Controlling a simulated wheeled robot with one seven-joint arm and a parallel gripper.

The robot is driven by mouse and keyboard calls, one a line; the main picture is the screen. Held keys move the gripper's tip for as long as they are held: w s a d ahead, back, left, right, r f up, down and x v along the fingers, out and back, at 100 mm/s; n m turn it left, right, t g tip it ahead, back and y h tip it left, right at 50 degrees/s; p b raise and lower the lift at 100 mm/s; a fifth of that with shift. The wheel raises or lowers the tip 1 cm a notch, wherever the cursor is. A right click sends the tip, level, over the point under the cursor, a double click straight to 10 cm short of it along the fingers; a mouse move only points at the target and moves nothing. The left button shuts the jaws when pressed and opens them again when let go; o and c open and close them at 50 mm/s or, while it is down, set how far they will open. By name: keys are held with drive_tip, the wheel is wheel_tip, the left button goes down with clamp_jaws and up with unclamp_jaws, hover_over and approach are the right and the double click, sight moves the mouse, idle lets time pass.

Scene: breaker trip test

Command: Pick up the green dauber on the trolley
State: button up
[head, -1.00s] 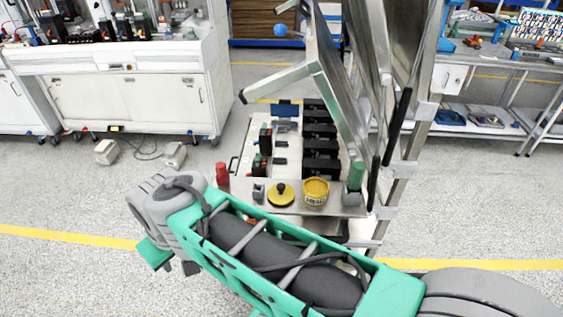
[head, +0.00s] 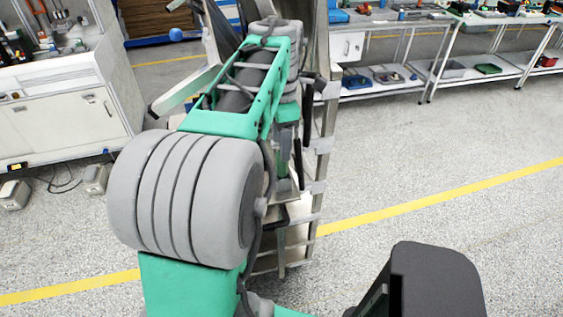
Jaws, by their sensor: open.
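The trolley's metal frame (head: 320,160) stands in the middle of the head view, largely behind my arm. My arm reaches up and away over it, and its far end bends down at the trolley's right side. My gripper (head: 286,150) is open and hangs there beside the frame, small and partly covered. I cannot make out the green dauber now; it is hidden or lost among the dark parts near my gripper. Whether the fingers are around it or apart from it cannot be told. Most of the trolley's top is hidden by my arm.
A white cabinet bench (head: 62,115) stands at the left, with grey boxes (head: 94,178) on the floor by it. Metal shelving tables (head: 440,50) stand at the back right. Open floor with a yellow line (head: 440,197) lies to the right.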

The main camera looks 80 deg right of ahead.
sight(282, 170)
wheel_tip(282, 170, down, 8)
drive_tip(key=shift+r+p, duration=0.15)
drive_tip(key=shift+p, duration=0.65)
clamp_jaws()
